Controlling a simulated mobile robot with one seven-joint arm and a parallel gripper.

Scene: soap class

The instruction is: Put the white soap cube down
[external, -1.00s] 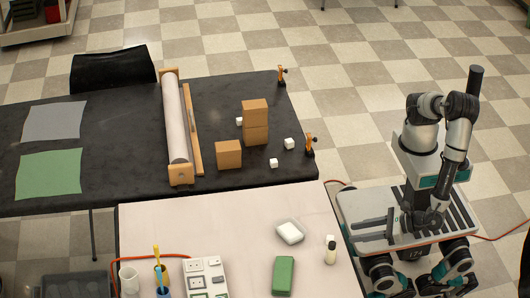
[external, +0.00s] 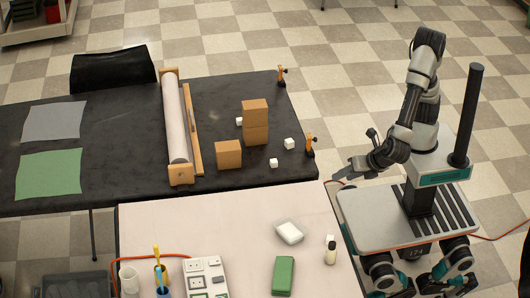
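Small white cubes lie on the black table: one (external: 239,121) left of the stacked brown blocks, one (external: 289,143) right of them, and one (external: 273,163) nearer the front edge. Another small white piece (external: 329,238) is on the pale table beside a small bottle; I cannot tell if it is a cube. My gripper (external: 350,168) is in the air just off the black table's right front corner, right of the cubes and apart from them. Its fingers are dark and small; I cannot tell whether they are open or hold anything. No white cube shows at them.
Brown blocks (external: 255,124) and a paper roll in a wooden stand (external: 177,125) occupy the black table (external: 125,120). Orange clamps (external: 310,144) line its right edge. The pale table (external: 190,220) holds a white bar (external: 289,232), a green block (external: 283,276) and a bottle (external: 330,254).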

